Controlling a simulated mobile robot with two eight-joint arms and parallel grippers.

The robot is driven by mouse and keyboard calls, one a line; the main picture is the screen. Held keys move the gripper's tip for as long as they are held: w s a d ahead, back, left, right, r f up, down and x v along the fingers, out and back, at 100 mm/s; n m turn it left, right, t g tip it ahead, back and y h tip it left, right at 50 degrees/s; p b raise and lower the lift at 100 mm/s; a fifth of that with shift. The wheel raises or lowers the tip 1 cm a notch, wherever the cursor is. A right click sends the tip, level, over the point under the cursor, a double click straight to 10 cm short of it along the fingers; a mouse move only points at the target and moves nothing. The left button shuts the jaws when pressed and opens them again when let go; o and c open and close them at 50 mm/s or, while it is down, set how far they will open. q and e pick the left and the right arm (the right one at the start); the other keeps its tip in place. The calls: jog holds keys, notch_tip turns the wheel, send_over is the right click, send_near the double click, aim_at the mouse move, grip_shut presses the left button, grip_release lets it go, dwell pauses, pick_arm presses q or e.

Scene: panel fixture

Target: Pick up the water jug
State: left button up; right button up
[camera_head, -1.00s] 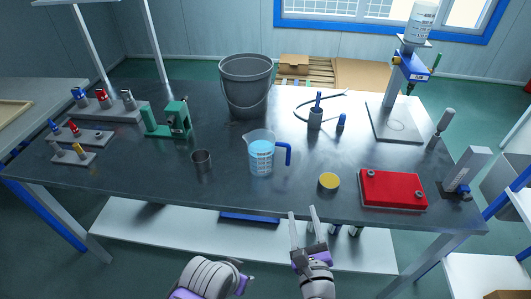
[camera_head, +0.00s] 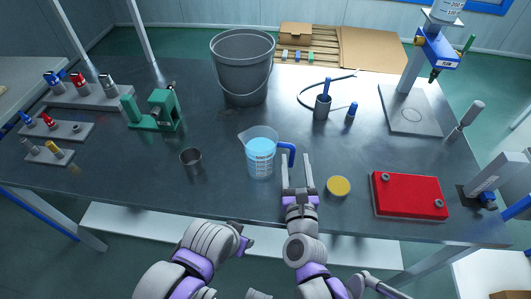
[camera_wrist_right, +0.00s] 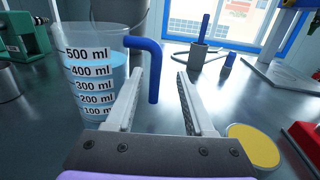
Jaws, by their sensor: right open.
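The water jug (camera_head: 261,158) is a clear measuring jug with blue liquid and a blue handle (camera_head: 292,155) on its right side. It stands upright on the dark table. My right gripper (camera_head: 297,172) is open and empty, low over the table at the handle. In the right wrist view, the jug (camera_wrist_right: 95,75) fills the left side. Its handle (camera_wrist_right: 155,72) appears in the gap between the open fingers (camera_wrist_right: 160,82), closer to the left finger; contact cannot be told. My left gripper (camera_head: 244,241) is at the table's front edge, its fingers mostly hidden.
A yellow-topped round container (camera_head: 339,187) stands just right of my right gripper, with a red box (camera_head: 409,195) beyond it. A metal cup (camera_head: 191,162) stands left of the jug. A grey bucket (camera_head: 243,70) stands behind it. The table (camera_head: 225,190) is clear in front of the jug.

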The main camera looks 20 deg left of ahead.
jog(key=x, duration=0.6)
jog(key=shift+a+f, duration=0.1)
jog(key=shift+a, duration=0.2)
jog(key=shift+s, duration=0.1)
grip_shut()
dwell(0.9)
